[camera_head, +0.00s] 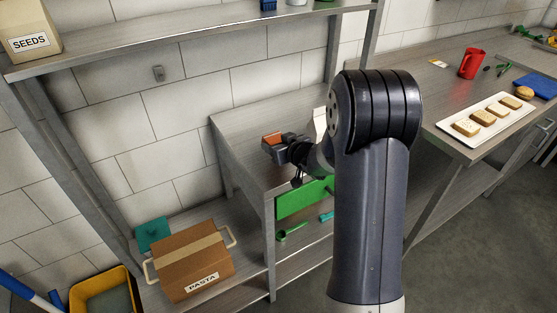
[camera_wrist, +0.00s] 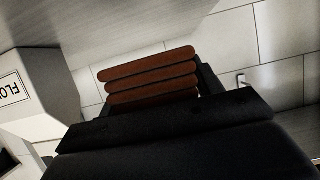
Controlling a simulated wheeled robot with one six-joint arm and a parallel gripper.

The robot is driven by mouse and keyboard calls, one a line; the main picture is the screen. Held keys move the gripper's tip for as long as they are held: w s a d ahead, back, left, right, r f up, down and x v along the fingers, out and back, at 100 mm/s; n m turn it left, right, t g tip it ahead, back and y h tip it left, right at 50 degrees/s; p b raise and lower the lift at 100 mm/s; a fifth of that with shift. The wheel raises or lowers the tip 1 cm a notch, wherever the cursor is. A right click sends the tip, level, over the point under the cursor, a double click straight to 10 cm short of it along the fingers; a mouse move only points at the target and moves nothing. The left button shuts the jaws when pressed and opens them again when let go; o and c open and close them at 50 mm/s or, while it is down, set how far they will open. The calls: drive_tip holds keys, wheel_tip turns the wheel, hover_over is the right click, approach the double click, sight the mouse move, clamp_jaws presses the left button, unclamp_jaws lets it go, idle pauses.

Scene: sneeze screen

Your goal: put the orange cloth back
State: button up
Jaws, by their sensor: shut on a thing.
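The orange cloth (camera_head: 272,138) shows as a small orange-brown patch at the tip of my gripper (camera_head: 274,148). In the wrist view the cloth (camera_wrist: 150,75) appears as several folded, rounded layers between the dark fingers. My gripper is shut on it, beside the tiled wall and over the grey table at the centre of the head view. My arm hides part of that table. I cannot tell from these views whether the cloth touches any surface.
A white box (camera_wrist: 45,90) lettered "FLO" is near the gripper. An upper shelf (camera_head: 180,38) runs along the wall. A PASTA carton (camera_head: 190,262) sits on a low shelf. A green board (camera_head: 303,198) is below the table. A tray of bread slices (camera_head: 487,118) is on the right counter.

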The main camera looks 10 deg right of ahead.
drive_tip(key=shift+f, duration=2.4)
drive_tip(key=shift+f, duration=0.1)
drive_tip(key=o, duration=1)
drive_tip(key=shift+c, duration=0.2)
drive_tip(key=shift+r, duration=0.2)
drive_tip(key=v, duration=1.2)
drive_tip(key=shift+b, duration=0.4)
